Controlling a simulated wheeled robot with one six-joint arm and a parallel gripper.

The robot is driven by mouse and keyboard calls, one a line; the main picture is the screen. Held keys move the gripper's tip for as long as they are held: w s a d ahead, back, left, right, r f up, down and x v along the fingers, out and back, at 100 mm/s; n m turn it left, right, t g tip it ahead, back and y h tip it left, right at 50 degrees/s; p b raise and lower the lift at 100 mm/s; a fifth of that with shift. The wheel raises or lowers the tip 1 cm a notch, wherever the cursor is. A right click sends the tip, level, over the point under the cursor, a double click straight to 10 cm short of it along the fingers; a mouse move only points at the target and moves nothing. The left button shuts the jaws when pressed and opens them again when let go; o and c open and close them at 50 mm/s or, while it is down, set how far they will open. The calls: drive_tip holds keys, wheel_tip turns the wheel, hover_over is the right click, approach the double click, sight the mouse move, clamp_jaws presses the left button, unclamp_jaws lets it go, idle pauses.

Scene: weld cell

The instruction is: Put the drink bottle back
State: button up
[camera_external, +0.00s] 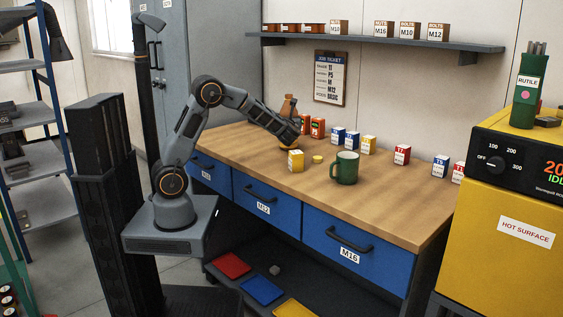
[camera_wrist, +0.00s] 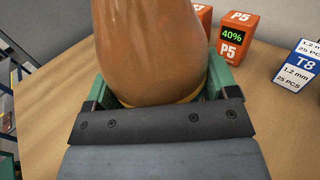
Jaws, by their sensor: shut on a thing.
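The drink bottle is a brown, rounded shape (camera_wrist: 150,45) that fills the upper middle of the wrist view. In the external view, part of the bottle (camera_external: 289,107) shows above and behind my gripper (camera_external: 292,138), over the back left of the wooden workbench (camera_external: 235,142). My gripper (camera_wrist: 158,88) is shut on the bottle, with a green finger at each side of it. The bottle looks about upright. I cannot tell whether its base touches the bench top. The gripper hides much of the bottle in the external view.
A yellow box (camera_external: 296,160) and green mug (camera_external: 344,168) stand nearer the front. A shelf (camera_external: 380,43) hangs above. The front right bench top is clear.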

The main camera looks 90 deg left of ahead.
drive_tip(key=shift+f+b, duration=0.15)
drive_tip(key=shift+b, duration=0.25)
drive_tip(key=o, duration=1.1)
